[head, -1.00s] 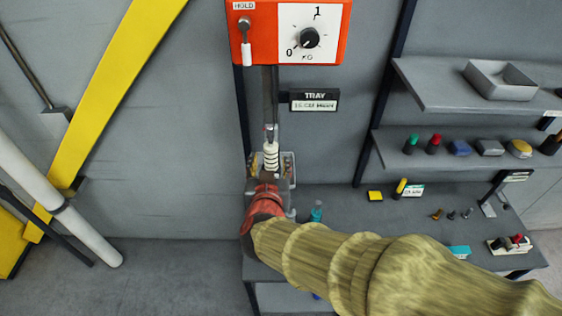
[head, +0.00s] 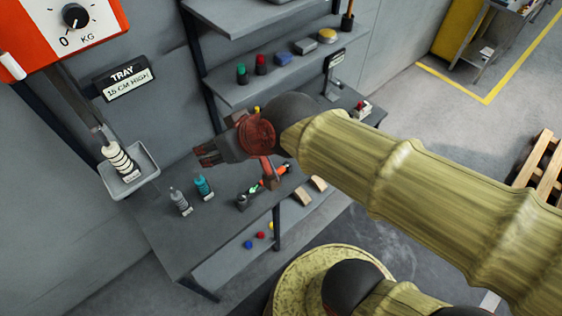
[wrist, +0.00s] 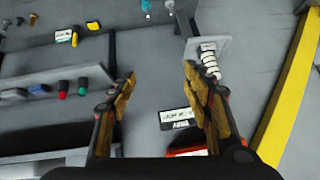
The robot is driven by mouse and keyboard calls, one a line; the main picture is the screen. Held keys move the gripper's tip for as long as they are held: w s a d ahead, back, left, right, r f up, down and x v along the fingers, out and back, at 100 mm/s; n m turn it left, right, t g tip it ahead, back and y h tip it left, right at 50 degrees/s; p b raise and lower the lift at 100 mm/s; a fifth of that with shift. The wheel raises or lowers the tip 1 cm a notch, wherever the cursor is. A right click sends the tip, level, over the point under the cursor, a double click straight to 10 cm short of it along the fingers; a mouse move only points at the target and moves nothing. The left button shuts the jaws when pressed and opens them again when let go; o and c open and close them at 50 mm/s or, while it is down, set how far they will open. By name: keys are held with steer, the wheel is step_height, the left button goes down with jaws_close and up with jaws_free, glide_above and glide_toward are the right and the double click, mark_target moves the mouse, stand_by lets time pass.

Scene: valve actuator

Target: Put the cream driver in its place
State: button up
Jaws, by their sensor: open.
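My gripper (head: 205,152) is open and empty, to the right of the tray and apart from the driver. In the wrist view its two fingers (wrist: 160,78) are spread with nothing between them.
An orange panel with a KG dial (head: 75,16) is at upper left. The bench (head: 185,235) holds a grey bottle (head: 180,201), a teal bottle (head: 203,187) and an orange-handled tool (head: 270,178). Shelves (head: 275,75) with coloured items stand behind my arm.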

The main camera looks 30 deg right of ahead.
steer(key=s+d+f+m+g+h, duration=0.2)
steer(key=s+d+h, duration=0.1)
steer(key=s+d, duration=0.6)
steer(key=shift+s+d, duration=0.35)
steer(key=shift+d, duration=0.9)
steer(key=shift+f, duration=0.15)
step_height(320, 180, down, 27)
steer(key=b, duration=2.7)
steer(key=shift+f, duration=0.15)
